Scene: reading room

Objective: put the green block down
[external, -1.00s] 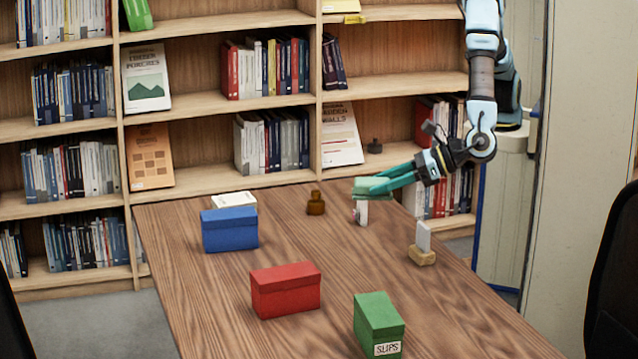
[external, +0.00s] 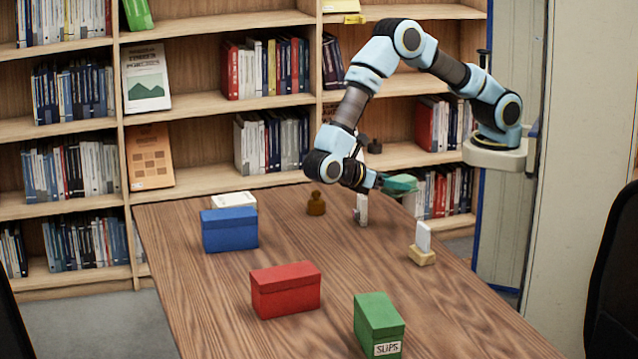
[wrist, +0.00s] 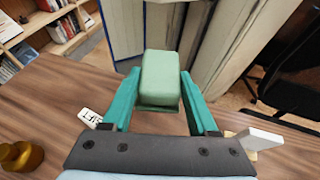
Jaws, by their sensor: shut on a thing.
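My gripper (external: 392,184) is shut on a pale green block (external: 402,183) near the table's far right edge. In the wrist view the block (wrist: 160,75) sits between the two teal fingers of my gripper (wrist: 160,92), sticking out beyond their tips. The block appears to be held above the wooden table (external: 340,260); the exact gap beneath it cannot be told. In the external view my wrist and fingers partly cover the block's left side.
A small white upright item (external: 361,212) and a brown knobbed object (external: 316,203) stand near the gripper. A card in a wooden holder (external: 422,256) is nearer. Blue (external: 230,231), red (external: 286,290) and green "SLIPS" (external: 378,318) boxes stand on the table. The table's middle is clear.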

